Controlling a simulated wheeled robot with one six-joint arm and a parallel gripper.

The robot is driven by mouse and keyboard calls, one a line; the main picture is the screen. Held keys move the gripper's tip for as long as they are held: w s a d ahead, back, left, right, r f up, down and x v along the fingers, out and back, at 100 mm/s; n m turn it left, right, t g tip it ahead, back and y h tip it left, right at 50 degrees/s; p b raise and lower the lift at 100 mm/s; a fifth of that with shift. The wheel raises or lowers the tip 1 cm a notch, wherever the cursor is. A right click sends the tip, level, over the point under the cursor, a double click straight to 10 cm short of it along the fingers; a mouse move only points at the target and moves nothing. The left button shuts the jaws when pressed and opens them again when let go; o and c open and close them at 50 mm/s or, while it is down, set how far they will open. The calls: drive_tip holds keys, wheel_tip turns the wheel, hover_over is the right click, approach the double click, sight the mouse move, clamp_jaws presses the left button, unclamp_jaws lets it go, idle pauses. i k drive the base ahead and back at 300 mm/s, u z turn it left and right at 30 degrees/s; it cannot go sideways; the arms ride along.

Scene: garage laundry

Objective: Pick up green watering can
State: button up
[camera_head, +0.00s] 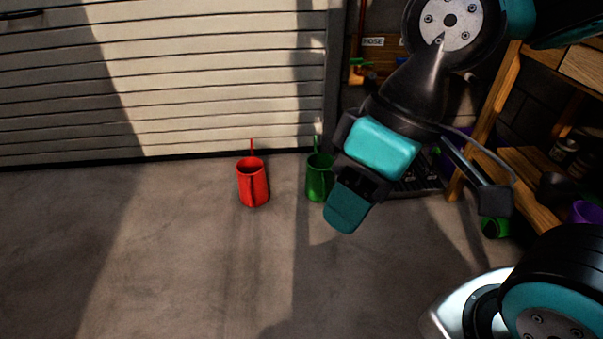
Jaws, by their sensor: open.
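The green watering can (317,182) stands upright on the concrete floor, close to the foot of the pale slatted door. A thin green part sticks up at its top. My gripper (421,203) is open, its two fingers spread wide, with nothing seen held between them. The left finger overlaps the can's right edge in the picture and hides part of it. The gripper looks nearer to the camera than the can. I cannot tell the exact gap between them.
A red watering can (252,184) stands upright just left of the green one. A wooden shelf (532,178) stands at the right, with a green container (495,227) on the floor beside it. The slatted door (190,75) closes off the back. The floor at left is clear.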

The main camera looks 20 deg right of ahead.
sight(319, 180)
drive_tip(key=z, duration=0.15)
drive_tip(key=i, duration=0.9)
drive_tip(key=z, duration=0.3)
